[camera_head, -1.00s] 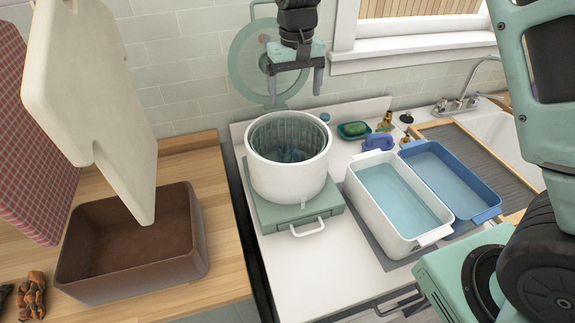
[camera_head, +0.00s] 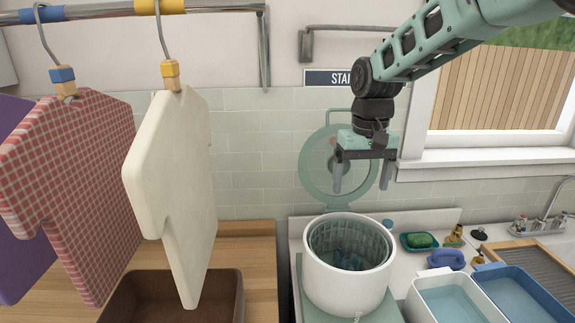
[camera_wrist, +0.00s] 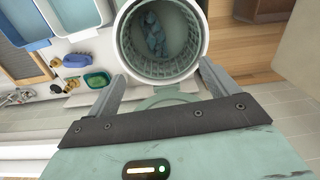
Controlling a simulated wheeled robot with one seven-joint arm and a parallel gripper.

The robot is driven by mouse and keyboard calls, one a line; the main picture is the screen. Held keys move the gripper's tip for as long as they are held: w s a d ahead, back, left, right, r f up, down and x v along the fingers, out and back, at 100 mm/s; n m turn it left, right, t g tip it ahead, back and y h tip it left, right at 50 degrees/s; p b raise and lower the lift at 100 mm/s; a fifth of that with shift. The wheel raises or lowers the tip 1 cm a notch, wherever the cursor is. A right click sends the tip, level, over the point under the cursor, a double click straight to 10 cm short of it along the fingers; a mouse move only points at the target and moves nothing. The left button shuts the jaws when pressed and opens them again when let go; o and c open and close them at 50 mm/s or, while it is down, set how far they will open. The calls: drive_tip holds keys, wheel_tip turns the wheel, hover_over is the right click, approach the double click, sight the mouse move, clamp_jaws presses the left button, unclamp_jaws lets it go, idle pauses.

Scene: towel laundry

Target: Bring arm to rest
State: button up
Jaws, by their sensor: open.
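My gripper (camera_head: 362,180) is open and empty. It hangs pointing down above and behind the white round tub (camera_head: 345,290), apart from it. The tub has a ribbed inner basket and stands with its round green lid (camera_head: 338,165) raised behind it. Crumpled blue-grey cloth (camera_wrist: 154,35) lies inside the tub in the wrist view. My gripper's two fingers (camera_wrist: 154,92) show spread on either side of the tub's near rim in that view.
A cream garment (camera_head: 175,180) and a red checked garment (camera_head: 85,190) hang from a rail at left, above a brown bin (camera_head: 225,290). White (camera_head: 425,312) and blue (camera_head: 545,300) water basins stand at right, near a green soap dish (camera_head: 419,242). The window frame (camera_head: 470,158) is right of my gripper.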

drive_tip(key=s+a+f+n+b, duration=0.1)
drive_tip(key=s+f, duration=0.3)
drive_tip(key=s, duration=0.6)
drive_tip(key=s+a+f+n+b, duration=0.2)
drive_tip(key=s+f+n+b, duration=0.1)
drive_tip(key=s, duration=0.8)
drive_tip(key=s+a+f+n+b, duration=0.2)
drive_tip(key=s+f+b, duration=0.2)
drive_tip(key=s+f, duration=0.3)
drive_tip(key=s, duration=0.3)
drive_tip(key=shift+s+f+n, duration=0.2)
drive_tip(key=shift+s+n, duration=0.2)
drive_tip(key=shift+r, duration=0.1)
